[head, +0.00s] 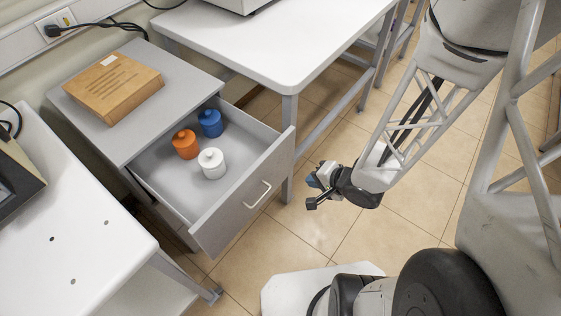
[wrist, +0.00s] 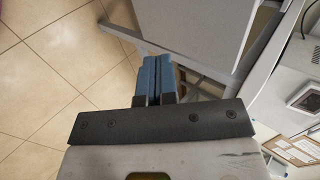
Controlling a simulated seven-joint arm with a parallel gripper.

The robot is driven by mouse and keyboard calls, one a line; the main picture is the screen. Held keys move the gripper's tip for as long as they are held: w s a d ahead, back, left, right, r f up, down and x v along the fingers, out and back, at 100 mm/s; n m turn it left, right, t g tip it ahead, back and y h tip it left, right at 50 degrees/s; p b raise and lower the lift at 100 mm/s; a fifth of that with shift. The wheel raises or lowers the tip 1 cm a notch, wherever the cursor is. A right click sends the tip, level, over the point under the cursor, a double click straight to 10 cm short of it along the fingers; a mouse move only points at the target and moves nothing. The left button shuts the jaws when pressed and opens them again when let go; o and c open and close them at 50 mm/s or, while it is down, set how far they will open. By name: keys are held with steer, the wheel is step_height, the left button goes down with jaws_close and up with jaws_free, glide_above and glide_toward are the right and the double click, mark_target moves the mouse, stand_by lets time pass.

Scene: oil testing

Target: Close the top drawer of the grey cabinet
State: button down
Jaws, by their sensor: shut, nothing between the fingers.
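The grey cabinet (head: 150,148) stands at the left in the head view. Its top drawer (head: 247,190) is pulled well out, with a light handle (head: 258,195) on its front. Inside the drawer are a blue container (head: 210,123), an orange container (head: 185,144) and a white container (head: 212,164). My gripper (head: 312,193) is to the right of the drawer front, apart from it, shut and empty. In the wrist view the blue fingertips (wrist: 158,78) are together, pointing toward a white-grey panel and a table leg.
A cardboard box (head: 113,88) lies on the cabinet top. A white table (head: 285,45) stands behind, its leg (head: 290,150) near the drawer's right side. Another white table (head: 60,230) is at the lower left. Tiled floor (head: 320,235) is open in front of the drawer.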

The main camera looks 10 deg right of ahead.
mark_target(214, 125)
steer(key=shift+w+f, duration=0.1)
stand_by(0.3)
steer(key=shift+w+a+r+x, duration=0.25)
steer(key=shift+r+x, duration=0.1)
steer(key=shift+x, duration=1.75)
steer(key=shift+w+a+r+x, duration=0.2)
steer(key=shift+r+x, duration=0.15)
steer(key=shift+x, duration=1.75)
steer(key=shift+w+a+r+x, duration=0.2)
steer(key=shift+a+r+x, duration=0.1)
steer(key=shift+x, duration=1.8)
steer(key=shift+w, duration=0.15)
steer(key=w+a, duration=2.1)
steer(key=shift+w+a, duration=0.35)
steer(key=shift+a, duration=0.05)
steer(key=shift+a+r, duration=0.1)
